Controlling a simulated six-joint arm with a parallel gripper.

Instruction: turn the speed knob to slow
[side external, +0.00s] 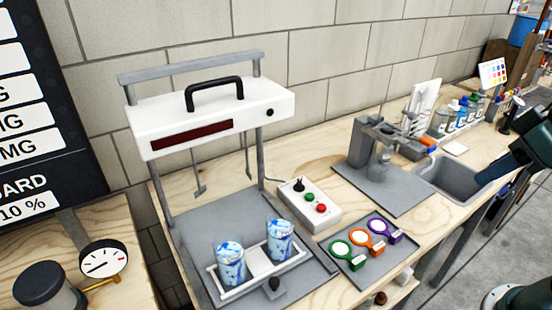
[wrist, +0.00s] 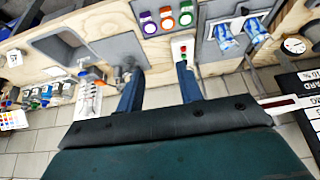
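A white control box (side external: 311,208) stands on the bench with a black knob (side external: 299,185), a green button (side external: 309,197) and a red button (side external: 321,208). No speed marking is readable, and the knob's setting cannot be told. In the wrist view the box (wrist: 182,42) shows at the tip of one finger, with the buttons visible and its lower part covered. My gripper (wrist: 158,74) is open, its two dark blue fingers wide apart with nothing between them. In the side view my arm is at the right edge near the sink, well away from the box.
A white shaker machine (side external: 210,115) stands left of the box, with two blue-patterned cups (side external: 230,264) in a tray below. Green, orange and purple filters (side external: 343,250) lie on a grey mat (side external: 385,264). A grey stand (side external: 378,150), a sink (side external: 450,172) and bottles (side external: 458,108) are right.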

